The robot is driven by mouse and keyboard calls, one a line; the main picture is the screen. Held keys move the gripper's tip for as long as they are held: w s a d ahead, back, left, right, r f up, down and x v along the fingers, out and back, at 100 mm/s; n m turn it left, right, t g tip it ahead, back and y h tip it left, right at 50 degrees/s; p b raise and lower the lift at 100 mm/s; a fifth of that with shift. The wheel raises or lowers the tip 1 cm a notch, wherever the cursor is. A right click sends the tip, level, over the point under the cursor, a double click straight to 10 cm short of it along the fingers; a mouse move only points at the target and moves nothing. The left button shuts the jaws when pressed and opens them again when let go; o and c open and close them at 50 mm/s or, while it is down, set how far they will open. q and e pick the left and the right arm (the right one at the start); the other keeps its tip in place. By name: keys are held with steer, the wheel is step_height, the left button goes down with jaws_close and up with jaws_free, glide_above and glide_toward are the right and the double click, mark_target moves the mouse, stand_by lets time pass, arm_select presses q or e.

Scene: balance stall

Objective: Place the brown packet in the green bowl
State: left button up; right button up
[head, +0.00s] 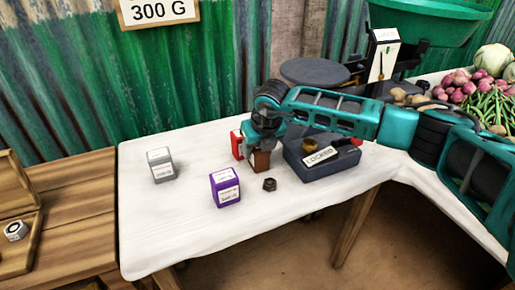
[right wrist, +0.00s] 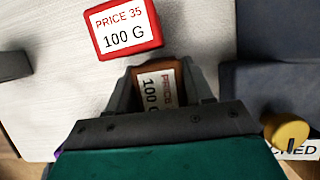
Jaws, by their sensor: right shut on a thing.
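The brown packet (head: 260,162) is between the fingers of my right gripper (head: 263,146), which points down at the table. In the right wrist view the packet (right wrist: 157,90) shows its white label between the two fingers. The gripper is shut on it. I cannot tell whether its base touches the table. The green bowl (head: 425,24) is on top of the scale at the upper right, well apart from the gripper and cut off by the frame's top. My left gripper is out of view.
A red packet (head: 237,144) stands just behind the gripper. A purple packet (head: 225,187), a grey packet (head: 162,165) and a dark nut (head: 270,184) are on the white table (head: 185,222). A dark box labelled "LOCKED" (head: 322,166) is right beside the gripper. The scale's dark plate (head: 314,71) is behind.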

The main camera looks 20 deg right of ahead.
steer(key=shift+f, duration=0.1)
steer(key=o, duration=0.7)
steer(key=shift+c, duration=0.2)
steer(key=o, duration=0.4)
